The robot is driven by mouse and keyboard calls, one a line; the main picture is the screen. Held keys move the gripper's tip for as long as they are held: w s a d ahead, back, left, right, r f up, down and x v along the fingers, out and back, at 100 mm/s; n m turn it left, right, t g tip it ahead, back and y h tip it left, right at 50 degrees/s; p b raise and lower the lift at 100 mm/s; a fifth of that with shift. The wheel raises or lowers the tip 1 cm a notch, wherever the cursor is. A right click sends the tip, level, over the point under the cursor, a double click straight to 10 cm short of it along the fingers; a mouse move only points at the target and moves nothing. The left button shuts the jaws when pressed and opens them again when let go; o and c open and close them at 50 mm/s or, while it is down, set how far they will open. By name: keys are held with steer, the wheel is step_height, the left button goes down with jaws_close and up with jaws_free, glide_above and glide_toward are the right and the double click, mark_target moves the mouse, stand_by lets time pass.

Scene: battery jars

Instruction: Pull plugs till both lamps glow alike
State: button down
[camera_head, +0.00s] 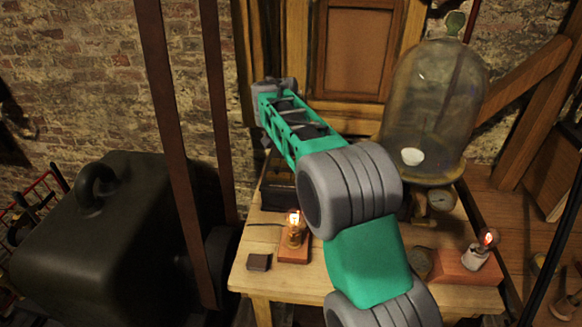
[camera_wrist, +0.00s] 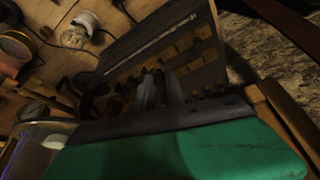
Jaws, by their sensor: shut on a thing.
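The left lamp (camera_head: 294,230) glows bright yellow-white on a brown wooden base. The right lamp (camera_head: 488,239) glows dimmer and redder in a white socket on a reddish block. The dark plug box (camera_head: 276,190) stands on the table behind my arm and is mostly hidden there. In the wrist view the box (camera_wrist: 205,76) shows rows of brass blocks and several small dark plugs. My gripper (camera_wrist: 160,90) is over the box, its fingers shut on a plug that they mostly hide. I cannot tell whether this plug is seated or lifted. The head view hides my fingertips.
A glass bell jar (camera_head: 430,105) stands at the back right of the wooden table (camera_head: 340,283), close to my arm. A small dark block (camera_head: 259,262) lies at the front left. A round gauge (camera_head: 441,201) sits below the jar.

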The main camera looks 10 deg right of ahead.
steer(key=s+d+r+b, duration=0.2)
steer(key=s+r, duration=0.1)
steer(key=s, duration=0.4)
steer(key=w+a+f+n+y+p, duration=0.1)
steer(key=w+a+n+y+p, duration=0.15)
steer(key=w+n+p, duration=1.05)
steer(key=w+f+b, duration=0.1)
steer(key=w+f, duration=0.1)
steer(key=f, duration=0.1)
steer(key=w+d+f+y+b, duration=0.1)
steer(key=w+f, duration=0.1)
steer(key=f, duration=0.1)
steer(key=w+d+f+y+b, duration=0.1)
steer(key=w+f, duration=0.1)
steer(key=f, duration=0.1)
steer(key=shift+w+d+f, duration=0.1)
steer(key=shift+w+f, duration=0.2)
steer(key=shift+w, duration=0.05)
steer(key=shift+r, duration=0.1)
steer(key=shift+f+b, duration=0.6)
steer(key=shift+f, duration=0.75)
steer(key=c, duration=1.3)
jaws_free()
